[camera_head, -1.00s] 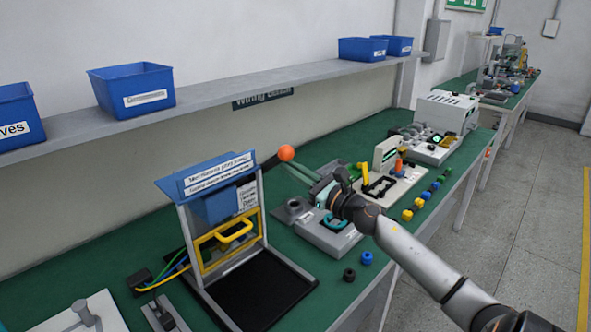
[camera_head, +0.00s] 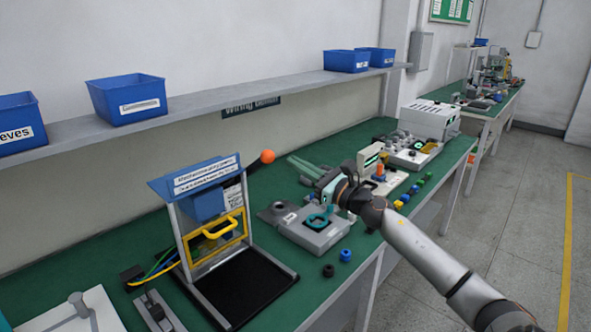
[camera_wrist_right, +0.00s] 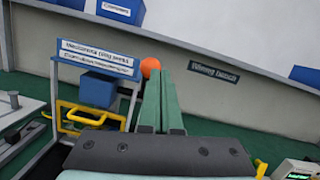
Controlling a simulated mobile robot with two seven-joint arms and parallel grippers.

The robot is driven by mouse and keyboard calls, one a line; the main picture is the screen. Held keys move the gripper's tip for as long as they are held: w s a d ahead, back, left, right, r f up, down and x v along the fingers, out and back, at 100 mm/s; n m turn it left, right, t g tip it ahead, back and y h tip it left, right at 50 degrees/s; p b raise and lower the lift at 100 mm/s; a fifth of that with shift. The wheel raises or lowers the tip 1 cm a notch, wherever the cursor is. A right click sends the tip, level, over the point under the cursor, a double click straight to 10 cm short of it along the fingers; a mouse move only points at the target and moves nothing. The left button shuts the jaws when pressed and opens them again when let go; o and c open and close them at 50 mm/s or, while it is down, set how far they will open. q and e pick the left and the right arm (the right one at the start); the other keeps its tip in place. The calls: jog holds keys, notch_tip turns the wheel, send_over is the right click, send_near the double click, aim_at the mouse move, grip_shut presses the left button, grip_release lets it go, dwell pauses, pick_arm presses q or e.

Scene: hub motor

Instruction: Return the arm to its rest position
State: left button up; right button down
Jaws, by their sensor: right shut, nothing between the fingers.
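My right arm reaches in from the lower right of the head view. Its gripper (camera_head: 304,167) is shut and empty, with long green fingers pointing left above the green bench (camera_head: 140,234). In the right wrist view the two green fingers (camera_wrist_right: 163,104) lie side by side with nothing between them. A blue-topped press stand (camera_head: 207,190) with a yellow handle and an orange ball (camera_head: 267,156) on its lever stands left of the fingertips. A grey fixture with a teal ring (camera_head: 312,228) sits on the bench below the gripper. My left gripper is not in view.
A shelf (camera_head: 204,107) with blue bins (camera_head: 127,98) runs along the wall behind. A black knob (camera_head: 328,270) and a blue knob (camera_head: 345,255) lie near the bench's front edge. A white box device (camera_head: 430,118) stands further along. Floor is clear at right.

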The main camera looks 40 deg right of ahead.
jog(key=shift+s+d+r, duration=0.1)
jog(key=shift+s, duration=0.45)
